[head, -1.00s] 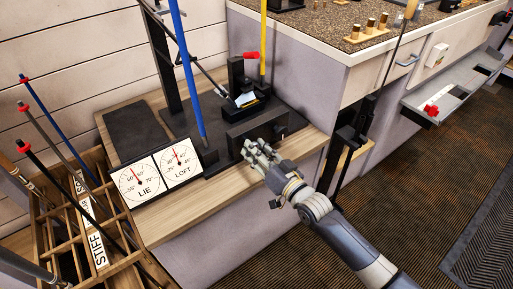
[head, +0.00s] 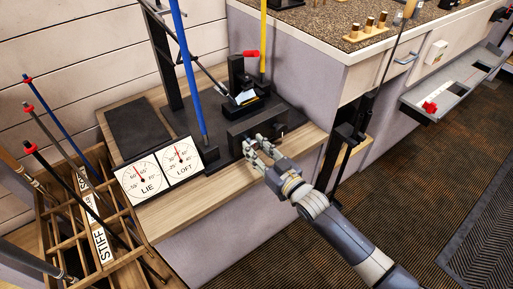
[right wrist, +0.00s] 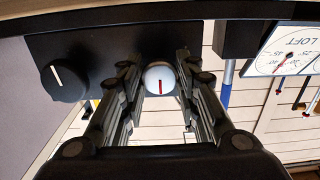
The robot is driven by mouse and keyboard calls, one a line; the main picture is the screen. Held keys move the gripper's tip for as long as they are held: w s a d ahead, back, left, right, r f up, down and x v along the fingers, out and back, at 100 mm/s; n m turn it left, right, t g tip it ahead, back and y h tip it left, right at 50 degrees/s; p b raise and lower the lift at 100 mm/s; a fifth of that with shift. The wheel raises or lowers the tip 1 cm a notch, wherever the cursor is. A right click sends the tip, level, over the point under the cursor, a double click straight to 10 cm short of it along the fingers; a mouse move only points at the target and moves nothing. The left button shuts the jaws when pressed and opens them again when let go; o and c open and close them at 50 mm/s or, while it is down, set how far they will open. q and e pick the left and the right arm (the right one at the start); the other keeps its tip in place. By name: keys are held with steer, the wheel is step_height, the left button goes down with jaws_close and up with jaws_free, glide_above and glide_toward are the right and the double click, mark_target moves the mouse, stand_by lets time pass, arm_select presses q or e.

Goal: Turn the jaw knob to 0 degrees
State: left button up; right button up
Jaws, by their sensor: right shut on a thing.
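A black control panel (head: 240,132) stands at the front of the bending machine's dark base in the head view. In the right wrist view the panel (right wrist: 110,50) carries a black knob (right wrist: 63,78) with a white pointer line, left of my fingers. A white round knob (right wrist: 160,76) with an upright red line sits between my right gripper's fingers (right wrist: 160,85). In the head view my right gripper (head: 254,146) is at the panel front, shut on the white knob, which it hides there. Neither knob has a readable label. My left gripper is out of view.
The LIE dial (head: 144,179) and LOFT dial (head: 182,162) stand left of the panel. A wooden rack (head: 112,228) with several shafts is at lower left. The counter (head: 320,60) is at the right.

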steer(key=shift+f, duration=0.1)
steer(key=o, duration=1.1)
steer(key=v, duration=1.2)
